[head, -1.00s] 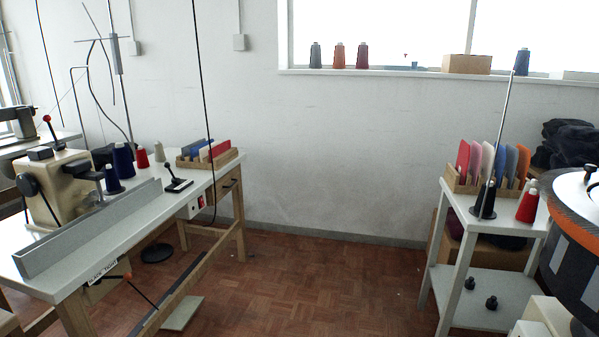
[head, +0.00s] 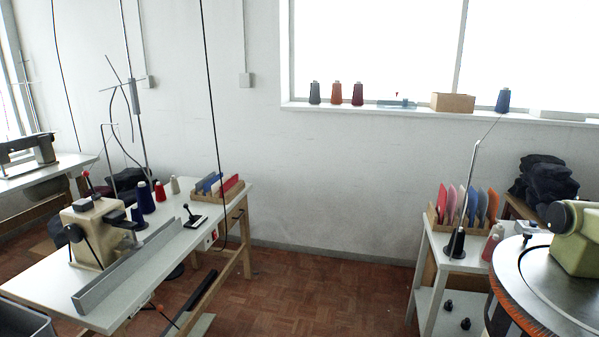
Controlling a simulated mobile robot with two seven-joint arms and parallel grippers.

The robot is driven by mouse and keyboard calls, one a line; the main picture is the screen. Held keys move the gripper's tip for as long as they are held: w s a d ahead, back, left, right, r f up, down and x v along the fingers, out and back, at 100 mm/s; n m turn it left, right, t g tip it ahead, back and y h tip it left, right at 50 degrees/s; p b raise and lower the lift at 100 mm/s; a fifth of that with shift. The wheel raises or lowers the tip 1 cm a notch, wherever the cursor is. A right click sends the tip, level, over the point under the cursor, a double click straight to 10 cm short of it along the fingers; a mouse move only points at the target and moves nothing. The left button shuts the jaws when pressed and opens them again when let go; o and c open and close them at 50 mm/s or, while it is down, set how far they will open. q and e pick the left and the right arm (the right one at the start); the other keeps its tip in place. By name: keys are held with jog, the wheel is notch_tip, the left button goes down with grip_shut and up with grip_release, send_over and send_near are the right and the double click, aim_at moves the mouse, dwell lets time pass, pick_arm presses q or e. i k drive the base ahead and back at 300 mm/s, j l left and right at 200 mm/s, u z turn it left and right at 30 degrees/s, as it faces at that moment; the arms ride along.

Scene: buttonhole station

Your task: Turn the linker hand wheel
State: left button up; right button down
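The linker is at the right edge in the head view, partly cut off. Its round grey dial (head: 560,285) has an orange-and-black rim, and a pale green machine head (head: 580,240) sits above it. A dark round part with a pale centre (head: 562,214) is on the left end of that head; I cannot tell if it is the hand wheel. Neither of my grippers is in view.
A white side table (head: 433,245) with colour panels and cones stands left of the linker. A long sewing table (head: 60,285) with a beige machine (head: 92,232) is at left. A grey bin (head: 22,322) is at bottom left. Parquet floor (head: 300,290) between is clear.

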aim_at(558, 217)
jog(key=z, duration=1.4)
jog(key=i+j+z, duration=0.15)
jog(key=i+z, duration=0.15)
jog(key=i, duration=0.05)
